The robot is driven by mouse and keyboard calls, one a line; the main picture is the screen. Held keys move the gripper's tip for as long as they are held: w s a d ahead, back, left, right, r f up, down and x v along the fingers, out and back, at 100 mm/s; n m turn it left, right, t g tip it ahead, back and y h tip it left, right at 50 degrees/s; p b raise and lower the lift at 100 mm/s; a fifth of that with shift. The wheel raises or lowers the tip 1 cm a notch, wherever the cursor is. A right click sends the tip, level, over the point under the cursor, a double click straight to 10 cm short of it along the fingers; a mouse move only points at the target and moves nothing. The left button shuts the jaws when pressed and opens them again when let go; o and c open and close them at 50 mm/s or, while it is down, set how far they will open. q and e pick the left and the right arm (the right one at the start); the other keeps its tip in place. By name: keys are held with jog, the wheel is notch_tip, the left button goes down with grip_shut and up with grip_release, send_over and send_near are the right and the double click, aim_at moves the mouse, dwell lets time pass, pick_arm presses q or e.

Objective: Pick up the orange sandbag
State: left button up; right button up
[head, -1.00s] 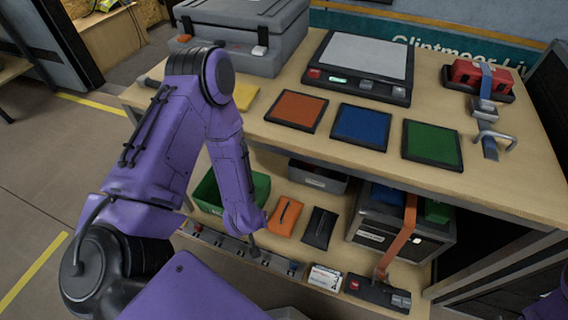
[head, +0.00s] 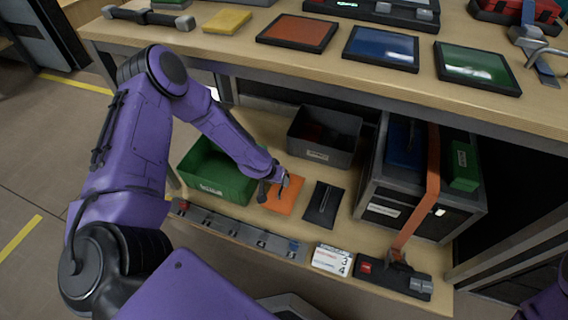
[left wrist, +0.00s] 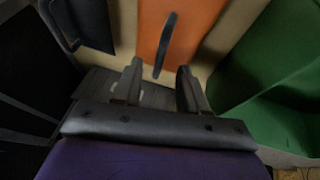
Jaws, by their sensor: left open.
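The orange sandbag (head: 287,196) lies flat on the lower shelf, between the green bin and a black sandbag (head: 322,204). In the left wrist view the orange sandbag (left wrist: 185,25) shows its dark strap handle (left wrist: 165,46) standing up. My left gripper (head: 273,188) is open over the near left part of the orange sandbag and partly covers it. In the left wrist view my left gripper (left wrist: 158,80) has its two fingers apart, with the near end of the handle between the tips. I cannot tell whether they touch. My right gripper is not in view.
The green bin (head: 190,161) stands close on the left. A grey bin (head: 352,134) is behind, and a crate (head: 385,212) with an orange strap (head: 432,180) is to the right. A grey numbered rail (head: 225,226) runs along the front. The worktop (head: 300,75) overhangs the shelf.

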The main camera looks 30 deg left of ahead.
aim_at(282, 199)
pick_arm(q)
jog(key=x, duration=0.3)
jog(key=shift+f+b, duration=0.2)
jog(key=shift+b, duration=0.2)
jog(key=shift+r, duration=0.1)
grip_shut()
dwell(0.9)
